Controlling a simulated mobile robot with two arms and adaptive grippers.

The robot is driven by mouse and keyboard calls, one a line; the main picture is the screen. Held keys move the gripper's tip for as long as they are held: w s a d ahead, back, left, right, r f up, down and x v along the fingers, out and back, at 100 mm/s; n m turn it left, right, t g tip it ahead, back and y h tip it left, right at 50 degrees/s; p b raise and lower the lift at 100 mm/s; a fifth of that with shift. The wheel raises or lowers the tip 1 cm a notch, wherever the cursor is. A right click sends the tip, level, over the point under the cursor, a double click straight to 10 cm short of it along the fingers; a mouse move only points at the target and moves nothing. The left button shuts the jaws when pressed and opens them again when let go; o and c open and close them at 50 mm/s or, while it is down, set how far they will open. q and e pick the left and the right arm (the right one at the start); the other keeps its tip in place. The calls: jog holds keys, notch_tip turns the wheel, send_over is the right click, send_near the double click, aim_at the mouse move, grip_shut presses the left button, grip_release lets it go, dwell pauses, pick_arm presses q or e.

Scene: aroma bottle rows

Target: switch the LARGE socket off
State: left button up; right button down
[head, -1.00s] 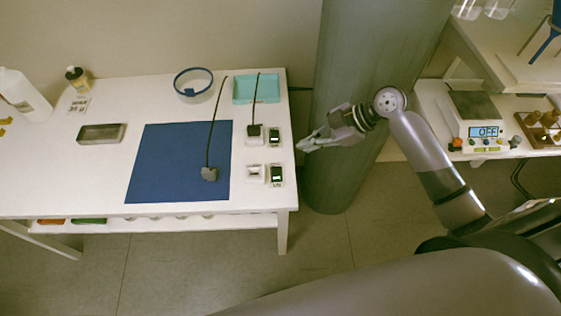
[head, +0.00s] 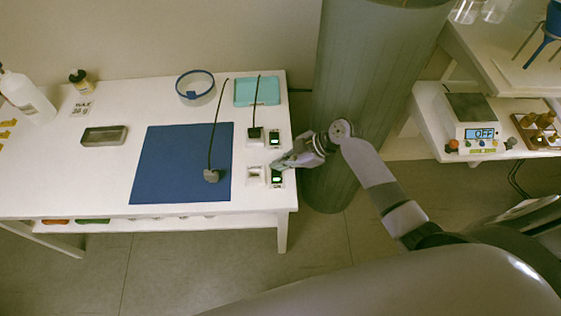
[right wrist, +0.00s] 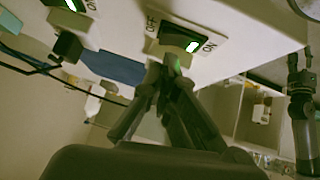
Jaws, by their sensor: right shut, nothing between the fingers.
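Two white sockets with switches stand at the table's right edge. The back socket (head: 255,143) holds a black plug, and its switch (head: 275,139) shows green. The front socket (head: 254,176) is empty, and its switch (head: 277,178) glows green. I cannot read which is marked LARGE. My right gripper (head: 276,164) is shut and empty, close by the front switch. In the right wrist view its fingertips (right wrist: 172,66) are at the lit switch (right wrist: 180,39), between OFF and ON lettering; contact is unclear. A two-pronged shape (right wrist: 300,68) at right may be my left gripper.
A blue mat (head: 180,165) lies left of the sockets with a grey plug (head: 211,175) and its cord on it. A teal tray (head: 257,91) and a round bowl (head: 195,88) stand behind. A thick grey-green column (head: 350,100) rises beside the table.

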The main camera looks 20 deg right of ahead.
jog(key=shift+w+d+f, duration=0.1)
jog(key=shift+f, duration=0.55)
jog(key=shift+w+d+f+g+b, duration=0.1)
jog(key=shift+w+f+g+b, duration=0.25)
jog(key=shift+f+b, duration=0.6)
jog(key=shift+s+r, duration=0.15)
jog(key=shift+r, duration=0.4)
jog(key=shift+s+p, duration=0.1)
jog(key=shift+p, duration=0.2)
jog(key=shift+s+a+r+p, duration=0.15)
jog(key=shift+s+p, duration=0.1)
jog(key=shift+s, duration=0.15)
jog(key=shift+s+a+f+p, duration=0.1)
jog(key=shift+s+a+p, duration=0.1)
jog(key=shift+s, duration=0.15)
jog(key=shift+w+r, duration=0.1)
jog(key=shift+r, duration=0.05)
